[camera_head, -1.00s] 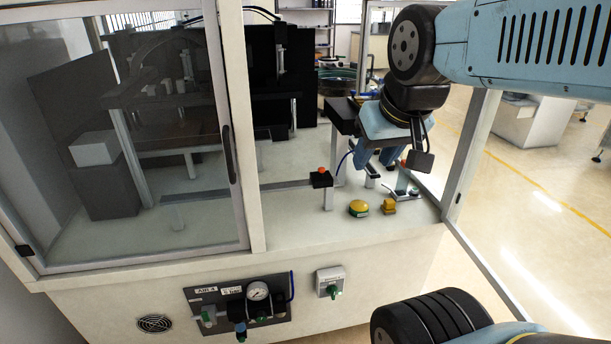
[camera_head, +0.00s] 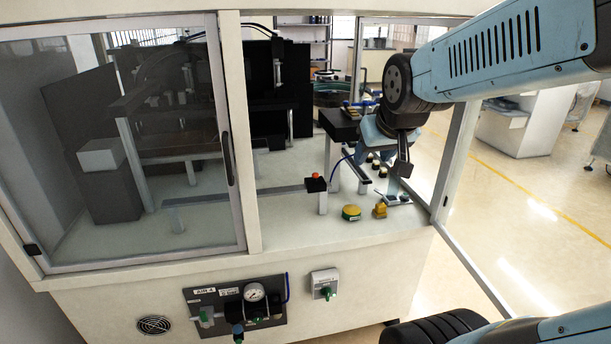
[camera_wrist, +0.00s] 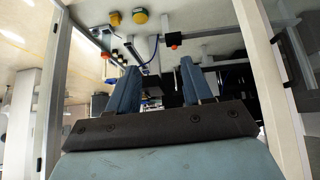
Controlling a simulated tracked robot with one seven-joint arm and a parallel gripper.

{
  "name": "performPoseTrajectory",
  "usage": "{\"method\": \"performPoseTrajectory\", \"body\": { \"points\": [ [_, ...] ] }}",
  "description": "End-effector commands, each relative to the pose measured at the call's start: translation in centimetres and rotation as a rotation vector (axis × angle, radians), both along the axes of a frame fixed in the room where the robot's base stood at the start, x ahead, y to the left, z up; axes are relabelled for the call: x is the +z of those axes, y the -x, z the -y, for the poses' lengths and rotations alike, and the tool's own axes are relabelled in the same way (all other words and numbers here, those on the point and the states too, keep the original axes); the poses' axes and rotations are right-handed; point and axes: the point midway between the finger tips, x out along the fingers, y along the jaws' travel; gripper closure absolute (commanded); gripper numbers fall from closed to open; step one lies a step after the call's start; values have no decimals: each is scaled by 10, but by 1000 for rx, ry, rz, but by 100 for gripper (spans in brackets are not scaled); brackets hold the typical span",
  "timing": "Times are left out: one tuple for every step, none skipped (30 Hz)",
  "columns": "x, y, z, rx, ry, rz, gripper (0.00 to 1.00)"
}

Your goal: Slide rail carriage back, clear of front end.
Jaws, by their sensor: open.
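The rail carriage looks to be a small black block with a red knob (camera_head: 315,184). It sits at the right-hand end of a flat grey rail (camera_head: 250,192) that runs left behind the glass panel. In the wrist view the carriage (camera_wrist: 175,43) shows beyond the fingers, near the top middle. My gripper (camera_head: 372,153) is above the right side of the bench, to the right of the carriage and apart from it. In the wrist view its two blue fingers (camera_wrist: 160,67) are spread, with nothing between them. The fingertips are partly hard to make out in the head view.
A yellow-and-green round button (camera_head: 351,212) and a yellow block (camera_head: 380,210) stand on the bench front. Several small dark cups with pale tops (camera_head: 383,172) stand below my gripper. A frame post (camera_head: 447,150) rises at the right; a framed glass panel (camera_head: 165,140) covers the left.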

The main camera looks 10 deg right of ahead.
Motion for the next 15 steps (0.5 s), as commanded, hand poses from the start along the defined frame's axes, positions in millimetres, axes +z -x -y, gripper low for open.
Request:
{"method": "performPoseTrajectory", "body": {
  "points": [
    [-7, -18, 1, 5, 7, 19, 50],
    [-10, -29, 2, 6, 11, 36, 50],
    [-14, -42, 3, 10, 16, 58, 50],
    [-17, -52, 4, 12, 19, 75, 50],
    [-21, -62, 5, 15, 23, 93, 50],
    [-26, -74, 6, 19, 28, 115, 50],
    [-29, -84, 7, 23, 31, 132, 50],
    [-33, -93, 8, 27, 35, 150, 50],
    [-38, -105, 9, 32, 38, 172, 50],
    [-42, -113, 10, 35, 41, 189, 50],
    [-47, -122, 10, 39, 43, 205, 50],
    [-52, -133, 11, 45, 46, 229, 50],
    [-57, -140, 12, 49, 49, 244, 50],
    [-61, -148, 12, 54, 50, 261, 50],
    [-68, -158, 13, 61, 52, 284, 50]
  ]
}}
